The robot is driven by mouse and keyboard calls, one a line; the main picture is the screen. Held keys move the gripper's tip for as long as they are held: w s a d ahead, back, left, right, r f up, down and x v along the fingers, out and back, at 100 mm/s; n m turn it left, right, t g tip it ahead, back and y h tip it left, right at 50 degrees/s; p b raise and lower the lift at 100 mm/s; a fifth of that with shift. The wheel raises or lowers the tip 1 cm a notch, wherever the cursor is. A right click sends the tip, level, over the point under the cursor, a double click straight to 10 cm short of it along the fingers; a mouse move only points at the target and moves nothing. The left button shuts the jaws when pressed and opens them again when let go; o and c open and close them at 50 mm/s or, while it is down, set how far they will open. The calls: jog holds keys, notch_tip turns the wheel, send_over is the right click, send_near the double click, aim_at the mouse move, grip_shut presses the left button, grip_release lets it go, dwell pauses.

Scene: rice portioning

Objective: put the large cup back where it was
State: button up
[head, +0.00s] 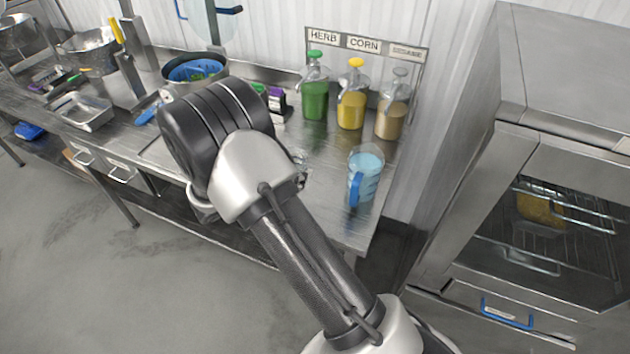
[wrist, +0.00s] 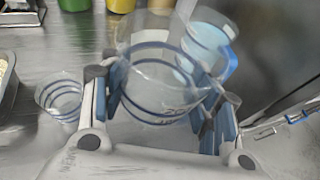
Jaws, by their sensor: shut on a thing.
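The large cup (wrist: 158,62) is clear with dark blue rings and shows in the middle of the wrist view. My gripper (wrist: 161,95) is shut on it, with one blue-padded finger on each side. Whether its base touches the steel counter I cannot tell. A smaller clear cup (wrist: 60,97) with blue rings stands on the counter to the left of my gripper, apart from it.
A pitcher of light blue liquid (head: 366,172) with a blue handle stands near the counter's right end; it also shows behind the large cup (wrist: 208,42). Green (head: 315,98), yellow (head: 352,105) and tan (head: 392,115) jars line the wall. An oven (head: 540,190) stands at right.

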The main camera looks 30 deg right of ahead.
jog(key=w+d+r+m+g+p, duration=0.2)
jog(key=w+d+r+p, duration=0.15)
jog(key=d+r, duration=0.3)
jog(key=f, duration=0.6)
jog(key=f+b, duration=0.1)
jog(key=f, duration=0.6)
jog(key=f+b, duration=0.1)
jog(key=f, duration=0.5)
jog(key=shift+s+f, duration=0.25)
jog(key=shift+f, duration=0.05)
jog(key=shift+f+b, duration=0.15)
jog(key=shift+b, duration=0.25)
jog(key=o, duration=1.3)
